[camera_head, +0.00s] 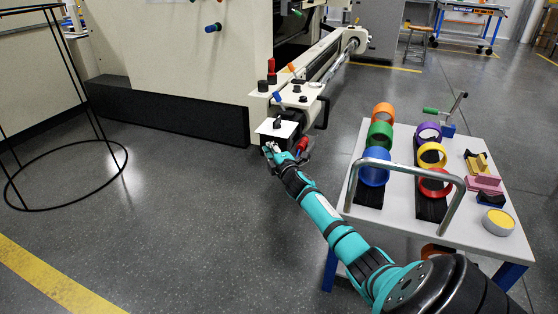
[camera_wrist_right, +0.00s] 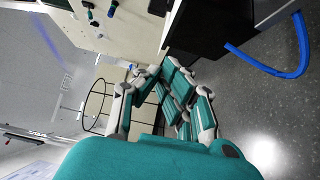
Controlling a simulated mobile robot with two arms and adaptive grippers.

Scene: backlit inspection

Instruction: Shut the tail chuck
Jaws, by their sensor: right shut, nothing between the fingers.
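A cream machine (camera_head: 180,45) has a long beam (camera_head: 322,58) reaching out from it. On the near end of the beam is a white block (camera_head: 278,129) with a black knob, and near it are a red handle (camera_head: 302,145), a blue lever (camera_head: 277,97) and an orange lever (camera_head: 291,67). I cannot tell which part is the tail chuck. My right gripper (camera_head: 273,150) is at the near end, just below the white block and left of the red handle; contact is unclear. It is shut and empty; its teal fingers (camera_wrist_right: 155,82) show in the wrist view. My left gripper is not in view.
A white cart (camera_head: 400,209) with a metal handle, several coloured rings and small blocks stands at the right, close to my right arm. A black wire frame (camera_head: 72,203) stands at the left. A black plinth (camera_head: 180,112) runs along the machine's foot. The floor at front left is clear.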

